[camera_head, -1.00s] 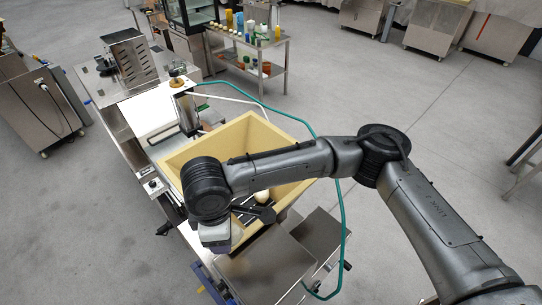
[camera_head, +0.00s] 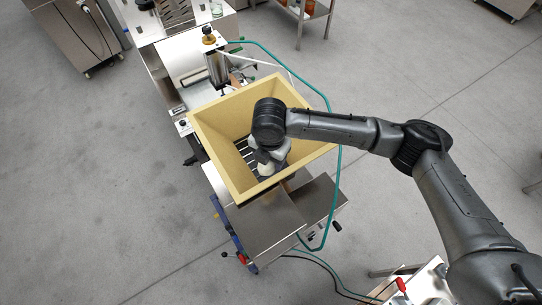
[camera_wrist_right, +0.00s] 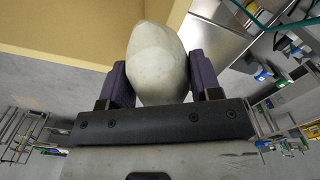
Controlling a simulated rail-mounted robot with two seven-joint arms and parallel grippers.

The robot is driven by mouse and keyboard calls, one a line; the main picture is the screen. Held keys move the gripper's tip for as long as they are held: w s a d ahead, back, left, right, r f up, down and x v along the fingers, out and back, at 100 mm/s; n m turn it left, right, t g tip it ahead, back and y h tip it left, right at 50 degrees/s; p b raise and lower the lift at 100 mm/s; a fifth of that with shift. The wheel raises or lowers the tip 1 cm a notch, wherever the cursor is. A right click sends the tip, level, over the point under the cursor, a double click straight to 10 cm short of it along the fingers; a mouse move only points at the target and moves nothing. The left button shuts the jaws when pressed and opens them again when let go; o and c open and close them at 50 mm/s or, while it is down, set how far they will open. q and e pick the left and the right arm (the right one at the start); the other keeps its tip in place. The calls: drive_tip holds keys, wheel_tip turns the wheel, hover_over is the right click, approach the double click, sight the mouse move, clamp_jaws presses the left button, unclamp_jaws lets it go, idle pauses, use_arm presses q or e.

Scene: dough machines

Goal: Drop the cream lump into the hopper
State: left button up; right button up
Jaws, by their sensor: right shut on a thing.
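The hopper (camera_head: 214,141) is a wide, pale yellow, square funnel on the machine, open at the top, with a dark slotted grate low inside. My right gripper (camera_head: 267,168) is over the hopper's opening, toward its front side. In the right wrist view, the purple fingers of my right gripper (camera_wrist_right: 160,82) are shut on the cream lump (camera_wrist_right: 157,55), a smooth egg-like piece. The yellow hopper wall (camera_wrist_right: 60,28) shows behind it at upper left. My left gripper is not in view.
A steel plate (camera_head: 262,226) lies in front of the hopper. A teal hose (camera_head: 341,185) loops around its right side. A metal cylinder with a brass top (camera_head: 209,38) stands behind. Bare floor (camera_head: 110,170) is free at left.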

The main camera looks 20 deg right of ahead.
drive_tip(key=w+d+f+b, duration=0.3)
drive_tip(key=w+b, duration=0.3)
drive_tip(key=w, duration=0.2)
drive_tip(key=shift+w+f, duration=0.2)
drive_tip(key=shift+f, duration=0.6)
drive_tip(key=o, duration=1.1)
drive_tip(key=shift+d, duration=0.1)
drive_tip(key=shift+o, duration=0.2)
